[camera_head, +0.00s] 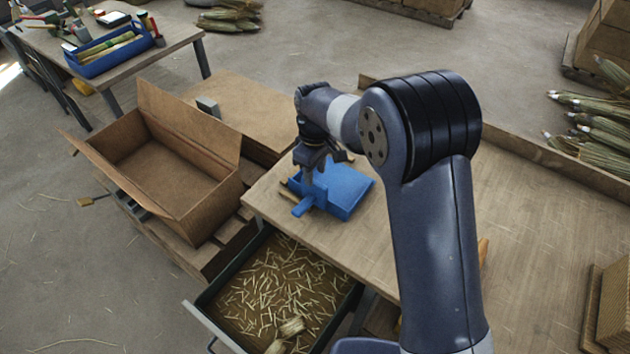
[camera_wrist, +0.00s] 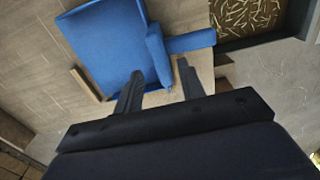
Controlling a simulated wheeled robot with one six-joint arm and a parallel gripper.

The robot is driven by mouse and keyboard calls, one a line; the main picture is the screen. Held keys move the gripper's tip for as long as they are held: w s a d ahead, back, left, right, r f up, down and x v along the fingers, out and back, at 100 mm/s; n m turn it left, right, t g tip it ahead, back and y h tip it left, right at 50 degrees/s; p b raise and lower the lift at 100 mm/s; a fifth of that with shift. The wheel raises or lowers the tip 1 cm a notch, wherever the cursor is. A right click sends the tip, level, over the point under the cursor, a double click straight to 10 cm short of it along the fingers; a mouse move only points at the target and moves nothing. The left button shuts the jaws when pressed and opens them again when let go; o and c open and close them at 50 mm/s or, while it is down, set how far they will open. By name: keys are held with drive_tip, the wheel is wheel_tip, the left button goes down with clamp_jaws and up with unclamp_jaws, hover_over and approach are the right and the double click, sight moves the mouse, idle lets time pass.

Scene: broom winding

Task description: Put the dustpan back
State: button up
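The blue dustpan (camera_head: 347,188) lies on the wooden workbench, its short handle (camera_head: 303,207) pointing toward the open drawer. In the wrist view the dustpan's pan (camera_wrist: 112,42) is at the upper left and its handle (camera_wrist: 192,42) extends right. My gripper (camera_head: 313,184) points down over the dustpan near the base of the handle. In the wrist view my gripper's fingers (camera_wrist: 160,67) are apart, with the raised back edge of the pan ahead of and partly between them. Whether the fingers touch the dustpan cannot be told.
An open drawer (camera_head: 205,300) holding straw scraps juts out below the workbench (camera_head: 515,260). An open cardboard box (camera_head: 195,212) stands to its left. A table (camera_head: 180,38) with a blue tray (camera_head: 88,68) is at the far left. Broom bundles (camera_head: 600,140) lie at right.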

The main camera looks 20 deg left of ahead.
wheel_tip(320, 180, up, 7)
drive_tip(key=shift+r+b, duration=0.2)
drive_tip(key=shift+b, duration=0.1)
drive_tip(key=shift+c, duration=0.4)
idle(1.1)
